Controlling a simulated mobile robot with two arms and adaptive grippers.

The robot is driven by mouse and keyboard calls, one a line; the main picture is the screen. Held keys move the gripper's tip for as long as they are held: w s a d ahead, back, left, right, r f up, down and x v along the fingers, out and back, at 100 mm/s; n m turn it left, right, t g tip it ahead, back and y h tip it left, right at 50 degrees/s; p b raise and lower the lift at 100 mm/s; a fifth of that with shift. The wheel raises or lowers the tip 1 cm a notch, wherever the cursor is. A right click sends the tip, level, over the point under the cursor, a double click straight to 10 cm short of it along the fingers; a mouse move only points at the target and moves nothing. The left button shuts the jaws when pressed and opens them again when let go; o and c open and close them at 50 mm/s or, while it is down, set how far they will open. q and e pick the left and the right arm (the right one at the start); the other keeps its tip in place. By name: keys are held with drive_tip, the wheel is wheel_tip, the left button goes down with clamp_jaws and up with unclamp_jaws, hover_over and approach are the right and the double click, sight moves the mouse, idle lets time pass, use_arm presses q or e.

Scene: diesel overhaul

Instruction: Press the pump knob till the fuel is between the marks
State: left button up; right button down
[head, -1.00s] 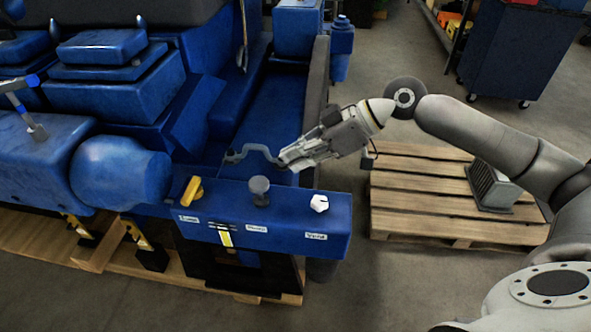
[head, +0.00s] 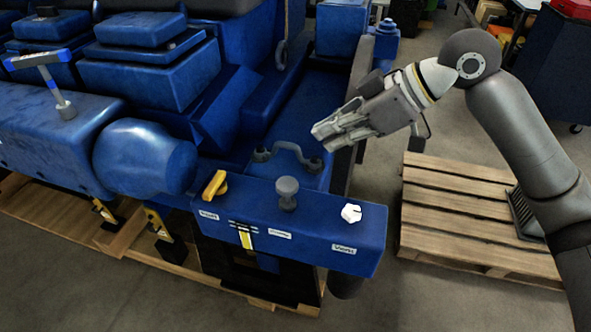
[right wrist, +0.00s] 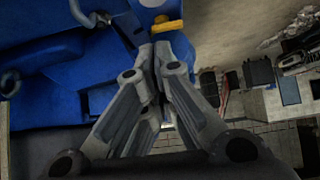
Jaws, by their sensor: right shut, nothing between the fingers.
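The grey pump knob (head: 287,193) stands upright on the blue panel (head: 310,232) in the head view. Left of it is a yellow lever (head: 215,185); right of it is a white vent knob (head: 351,213). On the panel's front face is the fuel gauge (head: 245,235), a yellow strip with dark and white marks near its top; the exact level is too small to read. My right gripper (head: 317,137) is shut and empty, above and behind the pump knob and apart from it. In the right wrist view its fingers (right wrist: 155,50) are together. My left gripper is not in view.
A T-handled tool (head: 55,85) stands on the engine at the left. A wooden pallet (head: 450,210) lies on the floor at the right.

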drive_tip(key=p, duration=0.3)
hover_over(290, 186)
drive_tip(key=f, duration=0.6)
drive_tip(key=shift+d+f, duration=0.2)
wheel_tip(290, 186, down, 3)
drive_tip(key=shift+w+a+r, duration=0.1)
drive_tip(key=shift+w+a, duration=0.05)
drive_tip(key=shift+f+p, duration=0.3)
drive_tip(key=shift+f, duration=0.5)
drive_tip(key=shift+f, duration=0.1)
wheel_tip(290, 186, down, 4)
drive_tip(key=shift+r+b, duration=0.15)
drive_tip(key=shift+b, duration=0.5)
